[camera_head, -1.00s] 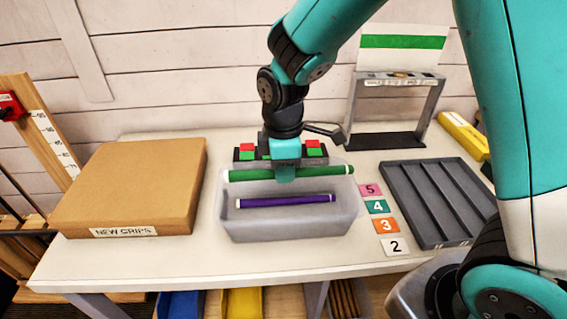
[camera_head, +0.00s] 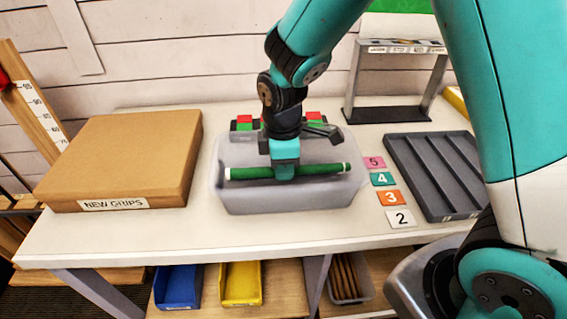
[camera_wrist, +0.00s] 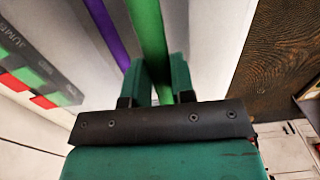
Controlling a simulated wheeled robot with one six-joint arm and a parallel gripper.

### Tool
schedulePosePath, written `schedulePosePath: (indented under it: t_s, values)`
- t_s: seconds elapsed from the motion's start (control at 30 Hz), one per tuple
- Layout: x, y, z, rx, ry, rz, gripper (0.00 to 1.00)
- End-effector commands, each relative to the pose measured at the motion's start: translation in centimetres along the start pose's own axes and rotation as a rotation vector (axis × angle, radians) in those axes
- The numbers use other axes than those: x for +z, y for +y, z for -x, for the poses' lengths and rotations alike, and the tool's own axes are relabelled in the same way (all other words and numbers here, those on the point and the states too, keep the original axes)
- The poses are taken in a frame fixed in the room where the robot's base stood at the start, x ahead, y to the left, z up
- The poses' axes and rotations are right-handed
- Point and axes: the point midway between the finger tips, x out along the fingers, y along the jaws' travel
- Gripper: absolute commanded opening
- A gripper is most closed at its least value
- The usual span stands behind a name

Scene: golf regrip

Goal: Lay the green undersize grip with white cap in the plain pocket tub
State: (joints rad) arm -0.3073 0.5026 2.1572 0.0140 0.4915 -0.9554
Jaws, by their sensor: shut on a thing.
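In the wrist view the green grip (camera_wrist: 149,35) runs between the two fingers (camera_wrist: 160,84). The pale, see-through tub (camera_head: 290,201) stands on the table below the grip; whether the grip touches it I cannot tell. A purple grip (camera_wrist: 104,31) lies beside the green one in the wrist view; in the head view it is hidden.
A cardboard box labelled NEW GRIPS (camera_head: 125,160) stands left of the tub. Number cards (camera_head: 390,198) and a grey slotted tray (camera_head: 440,175) are to the right. A grey stand (camera_head: 395,85) is behind. Red and green blocks (camera_head: 244,123) sit behind the tub.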

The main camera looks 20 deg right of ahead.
Motion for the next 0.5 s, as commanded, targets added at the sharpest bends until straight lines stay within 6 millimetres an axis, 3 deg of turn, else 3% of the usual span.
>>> schedulePosePath:
  t_s: [0.43, 0.47, 0.5]
  values:
    - [0.00, 0.01, 0.04, 0.000, 0.000, 0.000, 0.03]
    - [0.00, 0.01, 0.04, 0.000, 0.000, 0.000, 0.28]
    - [0.00, 0.01, 0.05, 0.000, 0.000, 0.000, 0.37]
